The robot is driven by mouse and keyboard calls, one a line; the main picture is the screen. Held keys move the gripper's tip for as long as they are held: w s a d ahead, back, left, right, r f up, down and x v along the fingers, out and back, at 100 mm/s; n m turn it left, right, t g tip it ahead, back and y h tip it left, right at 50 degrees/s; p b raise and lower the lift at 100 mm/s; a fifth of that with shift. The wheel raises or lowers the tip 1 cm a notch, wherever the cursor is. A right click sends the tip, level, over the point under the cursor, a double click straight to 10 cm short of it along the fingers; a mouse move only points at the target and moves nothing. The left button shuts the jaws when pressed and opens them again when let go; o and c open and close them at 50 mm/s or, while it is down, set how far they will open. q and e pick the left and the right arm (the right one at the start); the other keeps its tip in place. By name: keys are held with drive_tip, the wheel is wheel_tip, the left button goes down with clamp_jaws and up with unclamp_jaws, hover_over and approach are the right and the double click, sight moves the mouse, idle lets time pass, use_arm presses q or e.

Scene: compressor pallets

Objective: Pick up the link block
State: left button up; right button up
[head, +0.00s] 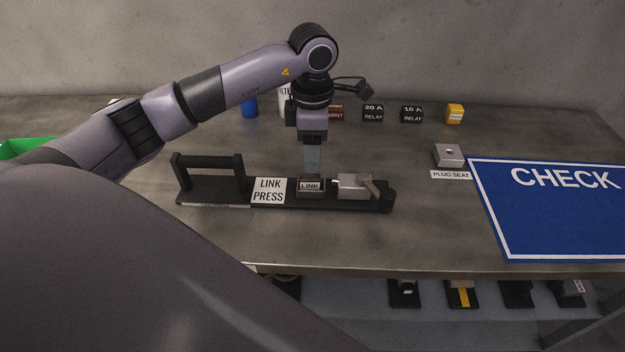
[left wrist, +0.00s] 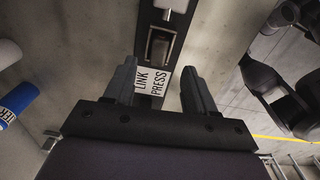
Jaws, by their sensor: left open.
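The link block (head: 311,187), a small dark block with a pale "LINK" label, sits on the black base of the link press (head: 222,190). It is between the white "LINK PRESS" label (head: 268,191) and a grey metal clamp piece (head: 351,188). My left gripper (head: 312,160) points down just above the block in the head view. In the left wrist view my left gripper (left wrist: 158,82) has its two fingers wide apart with nothing between them. The block's seat (left wrist: 159,46) shows beyond the fingertips there. My right gripper is out of view.
A black handle (head: 208,162) rises at the press's left end. A blue CHECK mat (head: 545,225) and a plug seat block (head: 449,155) lie to the right. Relay blocks (head: 373,113) and a yellow block (head: 455,114) stand behind. The table's front is clear.

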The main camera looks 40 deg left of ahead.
sight(310, 176)
use_arm(q)
drive_tip(key=f, duration=0.4)
drive_tip(key=f+p, duration=0.1)
drive_tip(key=f, duration=0.1)
drive_tip(key=shift+a, duration=0.25)
clamp_jaws()
